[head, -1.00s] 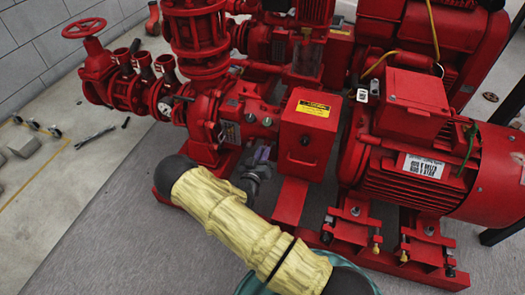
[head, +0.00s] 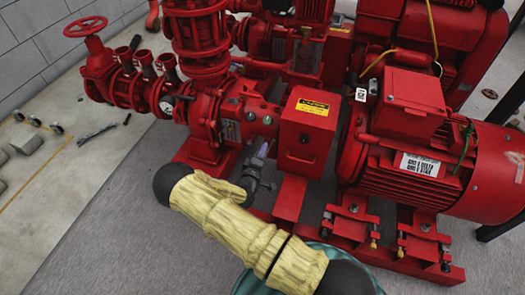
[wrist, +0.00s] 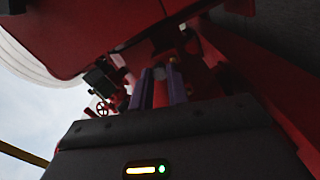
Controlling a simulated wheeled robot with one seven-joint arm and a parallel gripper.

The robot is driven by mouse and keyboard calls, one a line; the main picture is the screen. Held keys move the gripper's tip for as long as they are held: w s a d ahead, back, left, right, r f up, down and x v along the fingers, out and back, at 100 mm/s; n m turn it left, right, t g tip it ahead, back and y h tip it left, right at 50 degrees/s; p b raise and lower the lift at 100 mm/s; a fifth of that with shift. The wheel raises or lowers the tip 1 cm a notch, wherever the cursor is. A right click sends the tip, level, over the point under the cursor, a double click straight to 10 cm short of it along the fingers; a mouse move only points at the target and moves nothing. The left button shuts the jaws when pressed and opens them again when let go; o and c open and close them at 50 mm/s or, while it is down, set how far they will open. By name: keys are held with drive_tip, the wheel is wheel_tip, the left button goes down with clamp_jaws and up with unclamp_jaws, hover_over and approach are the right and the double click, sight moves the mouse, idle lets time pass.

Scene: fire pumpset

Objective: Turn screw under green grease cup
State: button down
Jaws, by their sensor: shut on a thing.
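The small green grease cup (head: 267,120) shows in the head view on the red pump bearing housing, left of the red box with a yellow label. My gripper (head: 263,148) points up just below it, with its purple fingers close together. In the wrist view the two fingers of my gripper (wrist: 161,76) run up side by side, close around a small greyish part at their tips. This part appears to be the screw (wrist: 172,72), but it is dark and mostly hidden. The grease cup cannot be made out in the wrist view.
The red guard box (head: 305,128) stands close to the right of my gripper. The large red motor (head: 415,160) is further right. Red valve piping (head: 130,80) is at the left.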

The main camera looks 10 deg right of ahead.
drive_tip(key=shift+f+n, duration=0.1)
drive_tip(key=shift+n, duration=1)
drive_tip(key=c, duration=1.3)
unclamp_jaws()
drive_tip(key=shift+c, duration=0.2)
drive_tip(key=p+v, duration=0.5)
drive_tip(key=v, duration=1.2)
drive_tip(key=shift+s, duration=0.25)
drive_tip(key=shift+a, duration=0.1)
